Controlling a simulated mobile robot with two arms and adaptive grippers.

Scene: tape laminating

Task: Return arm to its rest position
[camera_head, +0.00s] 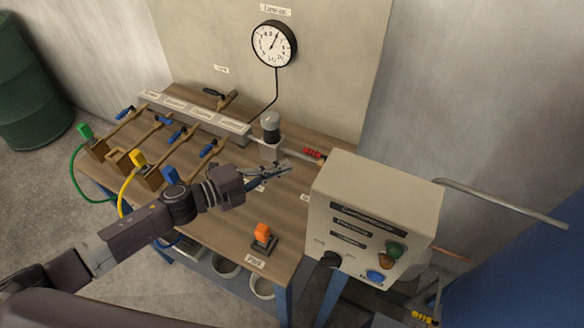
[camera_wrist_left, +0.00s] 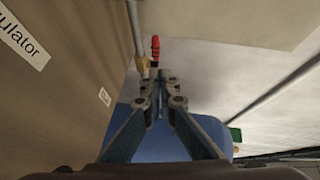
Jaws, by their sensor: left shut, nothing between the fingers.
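My left arm comes in from the left in the head view and reaches over the wooden workbench (camera_head: 215,243). My left gripper (camera_head: 288,170) is shut and empty, a little above the bench between the cylinder with the black top and the control box. In the left wrist view the gripper (camera_wrist_left: 157,78) shows its fingers closed together, with nothing between them. Beyond the fingertips a red-handled valve (camera_wrist_left: 155,48) on a pipe appears; in the head view this red handle (camera_head: 313,153) lies just past the gripper. My right gripper is not in view.
A grey control box (camera_head: 330,200) with coloured buttons stands right of the gripper. An orange switch (camera_head: 263,235) sits near the bench's front edge. Wooden blocks with green, yellow and blue connectors stand at left. A gauge (camera_head: 274,44) hangs on the wall. A green barrel (camera_head: 32,85) stands far left.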

